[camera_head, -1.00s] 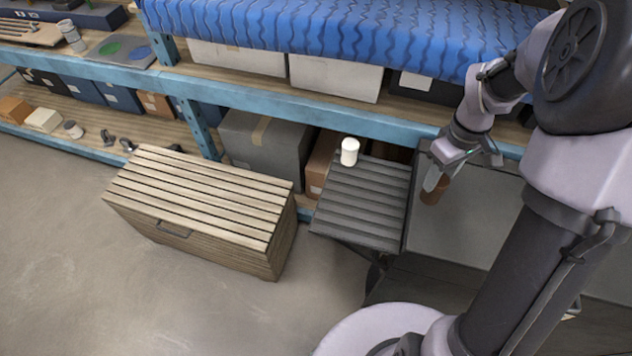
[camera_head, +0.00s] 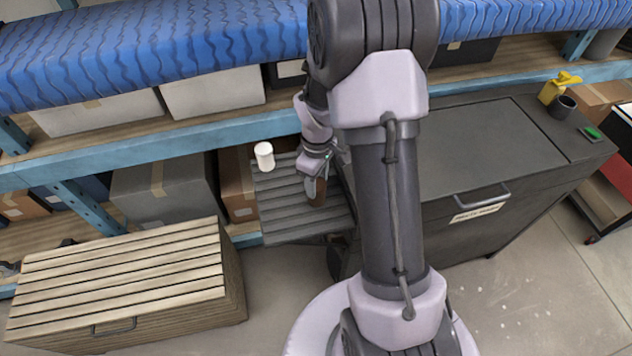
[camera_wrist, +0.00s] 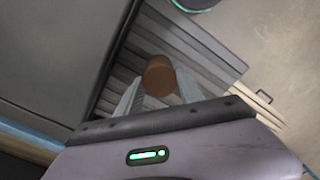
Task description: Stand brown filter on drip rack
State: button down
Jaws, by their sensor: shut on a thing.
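The brown filter (camera_head: 318,193) is a small brown cylinder, partly hidden by my gripper in the head view. My gripper (camera_head: 313,186) is shut on it, with a grey finger on either side. In the wrist view the filter's round end (camera_wrist: 159,75) shows between the fingers. The drip rack (camera_head: 290,229) is a dark grey ribbed shelf at the left side of the grey cabinet. The filter is over the right part of the rack; I cannot tell whether it touches it. The rack's ribs (camera_wrist: 207,42) also show behind the filter in the wrist view.
A white cylinder (camera_head: 264,156) stands at the rack's back left corner. The dark cabinet (camera_head: 465,150) is right of the rack. A slatted wooden chest (camera_head: 120,275) stands on the floor to the left. A blue shelf beam (camera_head: 200,131) runs behind. The rack's front left is clear.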

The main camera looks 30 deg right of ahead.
jog(key=shift+a+f, duration=0.1)
jog(key=shift+f, duration=0.05)
jog(key=c, duration=0.7)
grip_release()
jog(key=shift+c, duration=0.2)
notch_tip(320, 180, up, 12)
jog(key=p, duration=0.3)
jog(key=s+a+r+m+t, duration=0.2)
jog(key=s+a+r+m, duration=0.2)
jog(key=a+r, duration=0.5)
jog(key=s+a+r+m+t+y, duration=0.1)
jog(key=s+a+r+m+t, duration=0.1)
jog(key=s, duration=0.4)
jog(key=s+a+r+m+t+y, duration=0.1)
jog(key=s+a+r+m, duration=0.3)
jog(key=s+a+r, duration=0.1)
jog(key=shift+s+a+r+t, duration=0.4)
jog(key=shift+s+r, duration=0.4)
jog(key=shift+s, duration=0.3)
